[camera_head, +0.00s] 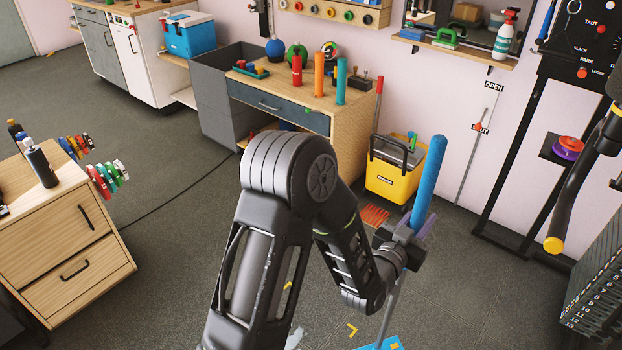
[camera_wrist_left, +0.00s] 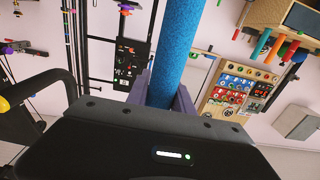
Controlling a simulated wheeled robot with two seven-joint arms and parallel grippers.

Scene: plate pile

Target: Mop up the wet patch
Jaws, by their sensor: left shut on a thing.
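My left gripper (camera_head: 407,243) is shut around the mop's thick blue handle grip (camera_head: 430,180). The grip stands nearly upright, leaning slightly right at its top. A thin grey shaft (camera_head: 388,318) runs down from the gripper to a blue mop head (camera_head: 385,344), cut off by the bottom edge. In the left wrist view the blue grip (camera_wrist_left: 178,55) rises between the jaws (camera_wrist_left: 168,95). A small pale spot (camera_head: 296,338) shows on the floor beside my arm; I cannot tell whether it is the wet patch. My right gripper is not in view.
A yellow bucket (camera_head: 392,180) stands by the wall, with an orange grate (camera_head: 375,215) before it. Yellow corner marks (camera_head: 352,330) lie on the floor. A wooden drawer unit (camera_head: 70,235) is at left, a workbench (camera_head: 330,120) behind.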

